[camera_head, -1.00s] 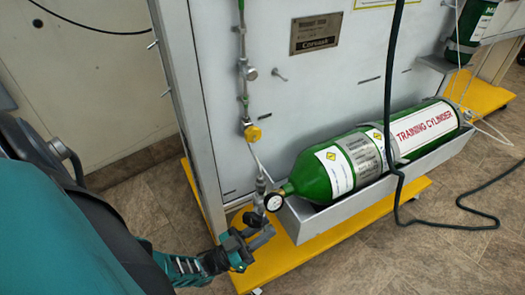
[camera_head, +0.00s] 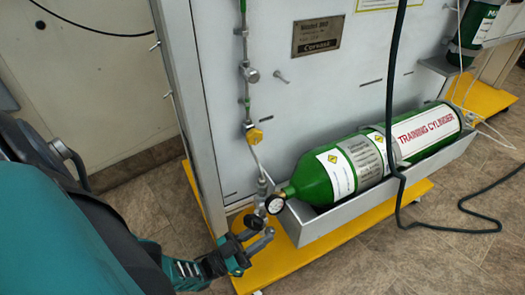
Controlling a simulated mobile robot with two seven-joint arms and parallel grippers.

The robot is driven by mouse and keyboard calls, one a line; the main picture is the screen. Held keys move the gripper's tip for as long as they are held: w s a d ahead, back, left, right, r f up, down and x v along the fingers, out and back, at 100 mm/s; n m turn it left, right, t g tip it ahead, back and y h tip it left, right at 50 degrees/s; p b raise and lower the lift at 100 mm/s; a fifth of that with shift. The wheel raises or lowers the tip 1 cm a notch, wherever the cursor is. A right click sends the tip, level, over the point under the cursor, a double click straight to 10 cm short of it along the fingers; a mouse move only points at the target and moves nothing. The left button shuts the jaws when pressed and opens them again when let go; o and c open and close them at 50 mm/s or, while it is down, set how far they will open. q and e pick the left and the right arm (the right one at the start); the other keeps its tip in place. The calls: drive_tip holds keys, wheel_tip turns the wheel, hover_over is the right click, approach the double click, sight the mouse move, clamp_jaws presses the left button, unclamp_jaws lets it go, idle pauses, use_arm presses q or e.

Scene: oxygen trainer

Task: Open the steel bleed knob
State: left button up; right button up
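A steel knob (camera_head: 251,75) sits on the thin vertical pipe at upper centre-left. A small dark round part (camera_head: 254,221) shows at the pipe's lower fitting, beside the gauge; I cannot tell which of these is the bleed knob. My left gripper (camera_head: 262,234) reaches in from the lower left, its grey fingers parted with a gap between them. The fingertips are just below the dark part; I cannot tell whether they touch it. My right gripper is out of view.
A pressure gauge (camera_head: 274,204) and a green training cylinder (camera_head: 315,178) in a grey cradle (camera_head: 330,222) are close on the right. A yellow knob (camera_head: 254,136) is higher on the pipe. A dark hose (camera_head: 388,120) hangs before the cylinder.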

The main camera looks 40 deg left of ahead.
use_arm(q)
drive_tip(key=s+a, duration=0.5)
drive_tip(key=s, duration=0.7)
drive_tip(key=shift+s+f, duration=0.25)
drive_tip(key=shift+s, duration=0.1)
drive_tip(key=shift+a, duration=0.1)
